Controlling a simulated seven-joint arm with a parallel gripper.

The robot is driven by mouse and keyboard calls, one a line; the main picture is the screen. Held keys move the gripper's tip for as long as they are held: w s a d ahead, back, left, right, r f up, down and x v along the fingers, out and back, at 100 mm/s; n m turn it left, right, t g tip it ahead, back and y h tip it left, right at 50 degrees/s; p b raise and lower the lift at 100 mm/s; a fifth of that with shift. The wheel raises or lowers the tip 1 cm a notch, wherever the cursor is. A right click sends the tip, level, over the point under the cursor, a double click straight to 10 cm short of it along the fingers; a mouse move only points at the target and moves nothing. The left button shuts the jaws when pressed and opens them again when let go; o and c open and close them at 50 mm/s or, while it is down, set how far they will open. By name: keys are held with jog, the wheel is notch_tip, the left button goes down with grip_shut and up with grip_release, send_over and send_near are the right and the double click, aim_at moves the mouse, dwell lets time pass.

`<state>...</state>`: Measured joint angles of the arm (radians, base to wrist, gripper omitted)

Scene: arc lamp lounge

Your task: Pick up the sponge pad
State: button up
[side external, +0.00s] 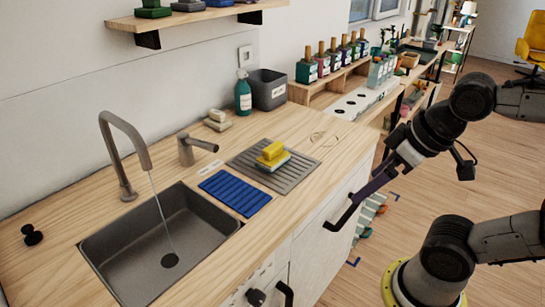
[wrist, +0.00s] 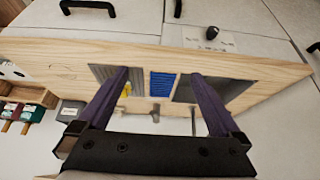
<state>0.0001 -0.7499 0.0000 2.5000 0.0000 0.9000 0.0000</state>
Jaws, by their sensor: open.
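The sponge pad (side external: 272,151) looks yellow and lies on top of a small stack with a pale and teal layer under it. The stack sits on the grey ribbed drying mat (side external: 297,176) on the wooden counter. In the wrist view a sliver of the yellow sponge pad (wrist: 127,88) shows beside the left finger, which partly hides it. My gripper (wrist: 158,73) is open with nothing between its purple fingers. In the side view my gripper (side external: 366,197) is in front of the counter's edge, to the right of the sponge stack and apart from it.
A blue ribbed mat (side external: 235,193) lies beside the sink (side external: 158,247), where water runs from the tap. A grey bin (side external: 268,90), teal bottle (side external: 243,95) and pale soap-like blocks (side external: 217,119) stand at the back. A black cabinet handle (side external: 340,217) is near my gripper.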

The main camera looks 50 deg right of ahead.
jog(key=c, duration=0.5)
